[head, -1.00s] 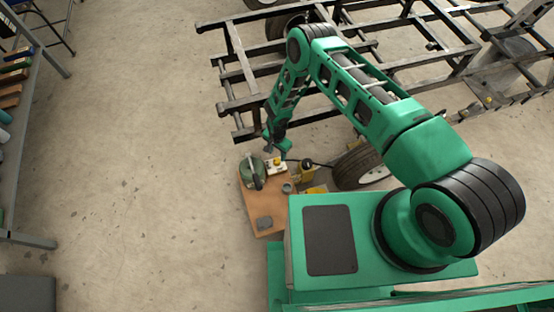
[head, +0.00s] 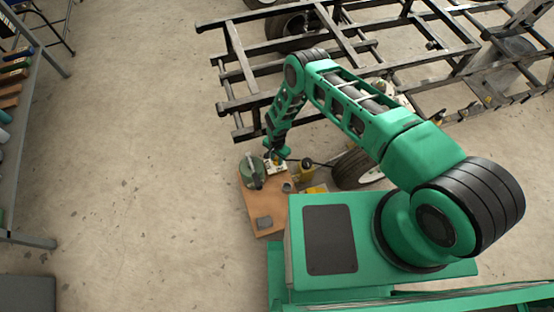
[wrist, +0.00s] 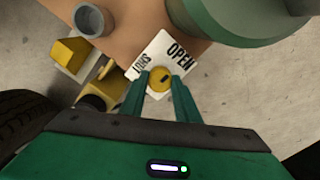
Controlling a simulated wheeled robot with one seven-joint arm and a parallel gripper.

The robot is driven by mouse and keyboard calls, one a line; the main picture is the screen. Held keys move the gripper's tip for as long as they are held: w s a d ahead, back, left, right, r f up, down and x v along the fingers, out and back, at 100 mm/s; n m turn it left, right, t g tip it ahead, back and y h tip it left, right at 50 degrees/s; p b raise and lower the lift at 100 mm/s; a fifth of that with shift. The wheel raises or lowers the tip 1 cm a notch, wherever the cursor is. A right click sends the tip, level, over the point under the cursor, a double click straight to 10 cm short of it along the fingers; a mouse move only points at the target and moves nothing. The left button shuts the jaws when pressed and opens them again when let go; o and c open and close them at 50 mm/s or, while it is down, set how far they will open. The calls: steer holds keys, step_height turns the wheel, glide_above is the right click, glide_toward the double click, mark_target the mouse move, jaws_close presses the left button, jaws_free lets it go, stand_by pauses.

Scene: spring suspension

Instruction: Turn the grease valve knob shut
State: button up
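The yellow grease valve knob (wrist: 161,79) has a short dark mark and sits on a white plate (wrist: 152,52) lettered OPEN, with a second word partly readable as SHUT. The plate lies on the brown board and also shows in the head view (head: 275,169). My gripper (wrist: 160,77) is open above the plate, with one green finger on each side of the knob in the wrist view. I cannot tell whether the fingertips touch it. In the head view my gripper (head: 276,153) covers much of the knob.
A green rounded can (head: 251,171) stands close left of the plate. A grey cup (wrist: 89,19) and yellow items (wrist: 73,54) are on the other side. A black tyre (wrist: 22,115) is nearby. A dark frame (head: 240,105) stands behind.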

steer(key=shift+n, duration=0.3)
steer(key=shift+c, duration=0.4)
steer(key=n, duration=0.3)
steer(key=shift+a+n, duration=0.1)
steer(key=shift+n, duration=0.2)
steer(key=n, duration=0.4)
steer(key=shift+n, duration=0.3)
steer(key=n, duration=0.5)
steer(key=shift+n, duration=2)
steer(key=shift+w, duration=0.1)
steer(key=o, duration=1)
steer(key=shift+o, duration=0.2)
steer(key=shift+r, duration=0.1)
